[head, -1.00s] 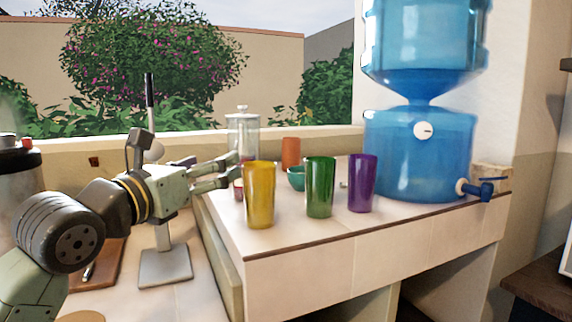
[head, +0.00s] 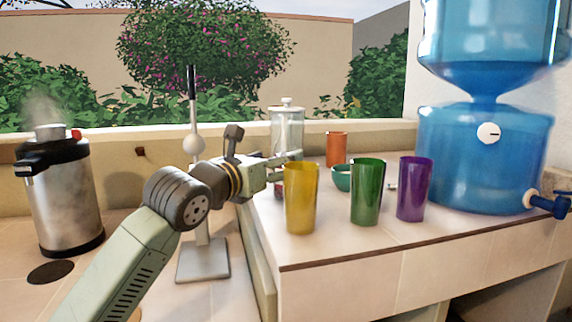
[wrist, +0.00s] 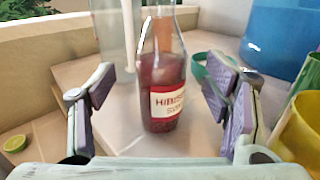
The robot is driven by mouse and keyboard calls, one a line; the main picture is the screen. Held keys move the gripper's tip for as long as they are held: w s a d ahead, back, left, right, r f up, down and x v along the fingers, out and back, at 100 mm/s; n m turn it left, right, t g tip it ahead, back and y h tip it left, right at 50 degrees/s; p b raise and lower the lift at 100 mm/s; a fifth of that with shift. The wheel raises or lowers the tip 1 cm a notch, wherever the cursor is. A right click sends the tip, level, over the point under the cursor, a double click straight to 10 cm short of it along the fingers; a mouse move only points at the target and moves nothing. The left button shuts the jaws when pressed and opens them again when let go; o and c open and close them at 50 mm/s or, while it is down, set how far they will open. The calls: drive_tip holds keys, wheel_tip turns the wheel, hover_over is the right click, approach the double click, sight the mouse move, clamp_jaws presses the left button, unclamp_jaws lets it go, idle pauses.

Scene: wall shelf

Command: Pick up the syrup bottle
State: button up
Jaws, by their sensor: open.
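The syrup bottle (wrist: 161,85) is clear glass with red liquid and a white label. In the wrist view it stands upright between the two open fingers of my gripper (wrist: 163,98), with space visible on both sides. In the head view my gripper (head: 286,168) is at the left end of the raised counter, behind the yellow cup. The bottle is mostly hidden there by my gripper and the cup.
A yellow cup (head: 301,200), green cup (head: 367,192) and purple cup (head: 414,190) stand at right. A clear lidded dispenser (head: 287,125), an orange cup (head: 336,149) and a teal bowl (head: 342,178) are behind. A blue water dispenser (head: 484,160) stands far right.

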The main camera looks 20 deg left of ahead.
drive_tip(key=w, duration=0.2)
drive_tip(key=w+d+p, duration=0.1)
drive_tip(key=w, duration=0.1)
drive_tip(key=shift+r, duration=0.1)
drive_tip(key=shift+w, duration=0.35)
drive_tip(key=shift+c, duration=0.3)
clamp_jaws()
